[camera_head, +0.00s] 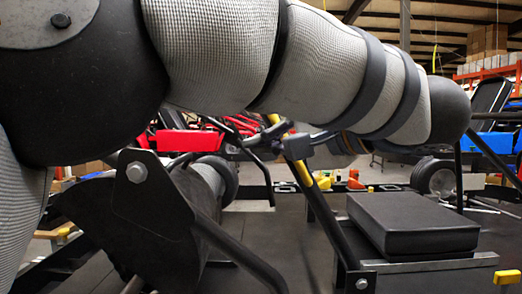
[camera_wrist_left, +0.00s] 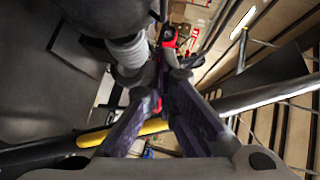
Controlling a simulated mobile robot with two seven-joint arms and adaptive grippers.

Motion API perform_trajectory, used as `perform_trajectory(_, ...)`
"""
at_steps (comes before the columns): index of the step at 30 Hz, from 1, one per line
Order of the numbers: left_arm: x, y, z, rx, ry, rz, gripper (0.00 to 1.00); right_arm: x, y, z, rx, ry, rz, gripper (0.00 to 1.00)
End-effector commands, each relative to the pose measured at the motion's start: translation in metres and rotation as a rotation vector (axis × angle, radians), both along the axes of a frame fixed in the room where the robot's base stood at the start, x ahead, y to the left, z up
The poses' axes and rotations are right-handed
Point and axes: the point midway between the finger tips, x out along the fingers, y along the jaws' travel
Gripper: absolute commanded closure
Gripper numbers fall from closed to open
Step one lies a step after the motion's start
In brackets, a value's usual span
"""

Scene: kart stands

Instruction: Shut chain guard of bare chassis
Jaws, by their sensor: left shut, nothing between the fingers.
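My left arm crosses the top of the head view, and its gripper (camera_head: 268,133) is beyond it, partly hidden. In the left wrist view the two fingers of this gripper (camera_wrist_left: 166,78) come together and are shut with nothing between them. A dark bar with a yellow sleeve (camera_head: 301,172) stands slanted close to the gripper. The yellow sleeve (camera_wrist_left: 122,135) also shows in the left wrist view, beside and behind the fingers. A black plate with a bolt (camera_head: 150,205) is at the left; I cannot tell whether it is the chain guard. My right gripper is not in view.
A black padded block (camera_head: 410,225) is at the right above a metal rail. A pale cylinder (camera_head: 205,182) lies behind the black plate. Red (camera_head: 190,140) and blue (camera_head: 492,143) karts stand farther back. A black wheel (camera_head: 435,177) is at the right.

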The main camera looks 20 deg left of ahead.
Motion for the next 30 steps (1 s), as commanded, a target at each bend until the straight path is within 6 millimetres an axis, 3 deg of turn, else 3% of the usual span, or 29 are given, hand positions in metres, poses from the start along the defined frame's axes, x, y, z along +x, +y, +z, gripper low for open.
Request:
perform_trajectory(14, 0.049, 0.08, -0.021, -0.001, 0.003, 0.002, 1.0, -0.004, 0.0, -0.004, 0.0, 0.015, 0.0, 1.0)
perform_trajectory(18, 0.042, 0.103, -0.021, 0.0, -0.006, 0.002, 1.0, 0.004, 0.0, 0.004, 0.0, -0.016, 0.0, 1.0)
perform_trajectory(24, 0.039, 0.118, -0.027, 0.0, -0.007, 0.001, 1.0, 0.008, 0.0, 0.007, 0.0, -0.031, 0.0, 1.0)
perform_trajectory(30, 0.04, 0.12, -0.031, 0.0, -0.002, 0.001, 1.0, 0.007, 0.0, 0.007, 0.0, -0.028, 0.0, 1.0)
